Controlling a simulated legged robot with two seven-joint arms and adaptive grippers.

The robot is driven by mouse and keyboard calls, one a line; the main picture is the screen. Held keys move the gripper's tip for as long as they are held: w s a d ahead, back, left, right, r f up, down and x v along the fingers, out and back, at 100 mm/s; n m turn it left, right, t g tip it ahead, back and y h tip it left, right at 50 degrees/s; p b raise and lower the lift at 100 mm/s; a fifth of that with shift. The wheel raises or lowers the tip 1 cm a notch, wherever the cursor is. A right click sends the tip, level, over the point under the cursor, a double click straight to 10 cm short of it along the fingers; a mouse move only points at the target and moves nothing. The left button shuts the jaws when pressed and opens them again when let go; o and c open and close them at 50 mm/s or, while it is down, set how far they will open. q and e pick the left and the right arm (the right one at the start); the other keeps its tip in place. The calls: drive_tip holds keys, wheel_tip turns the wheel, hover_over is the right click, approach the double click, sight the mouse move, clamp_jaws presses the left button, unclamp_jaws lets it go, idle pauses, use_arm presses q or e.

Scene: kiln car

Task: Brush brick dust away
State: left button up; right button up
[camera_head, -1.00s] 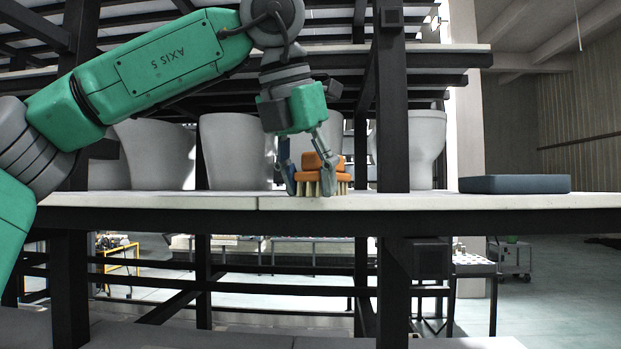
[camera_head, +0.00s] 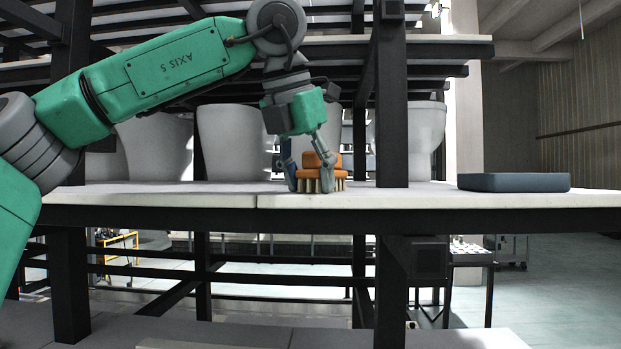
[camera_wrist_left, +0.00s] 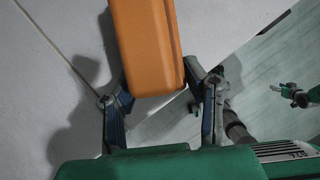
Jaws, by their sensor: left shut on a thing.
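An orange brush (camera_head: 318,172) with pale bristles stands bristles-down on the white shelf slab (camera_head: 160,198), near its front edge. My left gripper (camera_head: 308,172) comes down on it from above and is shut on its orange block. In the left wrist view the orange block (camera_wrist_left: 148,45) lies between the two fingers, with the slab under it. I cannot make out any brick dust on the slab. My right gripper is not clearly in the head view. A small green and grey part at the right of the wrist view is too unclear to name.
White ceramic pieces (camera_head: 232,145) stand behind the brush. A dark upright post (camera_head: 391,110) rises close to its right. A blue-grey flat block (camera_head: 514,182) lies on the slab at the right. Another shelf (camera_head: 430,50) hangs above.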

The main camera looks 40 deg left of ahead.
use_arm(q)
drive_tip(key=shift+w+a+r+p, duration=0.15)
drive_tip(key=shift+w+a+p, duration=0.35)
drive_tip(key=shift+w+p, duration=0.15)
drive_tip(key=shift+w+a+r+p, duration=0.1)
drive_tip(key=shift+w+a+p, duration=0.4)
drive_tip(key=shift+w, duration=0.25)
drive_tip(key=shift+w+a+f, duration=0.1)
drive_tip(key=shift+w, duration=0.1)
drive_tip(key=shift+f, duration=0.2)
drive_tip(key=shift+w+a+r+p, duration=0.15)
drive_tip(key=shift+w+a+p, duration=0.3)
drive_tip(key=shift+w+p, duration=0.3)
drive_tip(key=shift+w+a+p, duration=0.45)
drive_tip(key=shift+w+a, duration=0.15)
drive_tip(key=shift+w, duration=0.25)
drive_tip(key=shift+f, duration=0.2)
